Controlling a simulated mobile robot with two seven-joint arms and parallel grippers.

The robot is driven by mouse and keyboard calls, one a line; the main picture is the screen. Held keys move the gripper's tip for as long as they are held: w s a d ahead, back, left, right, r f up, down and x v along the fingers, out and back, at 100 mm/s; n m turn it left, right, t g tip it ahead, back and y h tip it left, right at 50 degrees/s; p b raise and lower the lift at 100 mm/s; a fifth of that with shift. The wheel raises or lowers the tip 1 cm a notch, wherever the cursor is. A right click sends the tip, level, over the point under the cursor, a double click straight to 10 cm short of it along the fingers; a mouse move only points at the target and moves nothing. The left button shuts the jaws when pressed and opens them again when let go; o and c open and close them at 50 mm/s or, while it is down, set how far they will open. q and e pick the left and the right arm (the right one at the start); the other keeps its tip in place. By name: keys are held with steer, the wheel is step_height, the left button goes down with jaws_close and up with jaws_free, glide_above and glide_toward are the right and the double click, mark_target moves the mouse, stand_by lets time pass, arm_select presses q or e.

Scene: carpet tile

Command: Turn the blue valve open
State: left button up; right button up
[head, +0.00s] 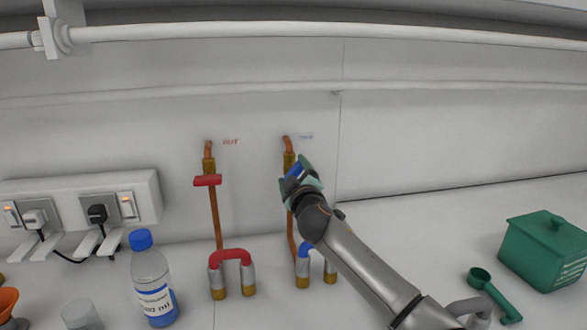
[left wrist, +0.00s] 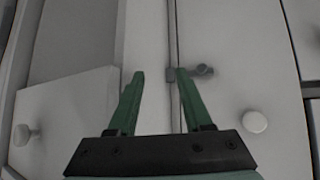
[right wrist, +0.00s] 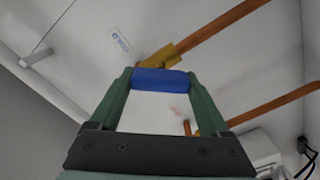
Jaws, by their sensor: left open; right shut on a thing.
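The blue valve handle (right wrist: 160,79) spans between the two green fingers of my right gripper (right wrist: 158,84), which is shut on it. A brass valve body (right wrist: 165,55) sits just beyond it on a copper pipe. In the head view, the blue handle (head: 294,171) shows partly beside my right gripper (head: 301,176), which hides much of it and the pipe behind. My left gripper (left wrist: 153,78) is open and empty, facing white cabinet doors in the left wrist view, and is not seen in the head view.
A red valve handle (head: 208,181) is on the left copper pipe. Below are a red pipe link (head: 232,254) and a partly hidden blue one. A bottle (head: 152,283) stands front left, and a green box (head: 545,250) and green scoop (head: 492,292) lie right.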

steer(key=n+p, duration=0.1)
steer(key=n, duration=0.3)
steer(key=shift+r+p, duration=0.1)
steer(key=shift+p, duration=0.25)
steer(key=shift+n+p, duration=0.3)
steer(key=shift+n, duration=1.8)
steer(key=o, duration=1.2)
steer(key=shift+f, duration=0.2)
steer(key=shift+s, duration=0.15)
steer(key=shift+s+d+b, duration=0.2)
steer(key=shift+s+d, duration=0.2)
steer(key=shift+s, duration=1.6)
steer(key=shift+s+d+b, duration=0.25)
steer(key=shift+s+d, duration=0.1)
steer(key=shift+s, duration=1.65)
steer(key=shift+s+d+b, duration=0.2)
steer(key=shift+s+d, duration=0.2)
steer(key=shift+s, duration=1.6)
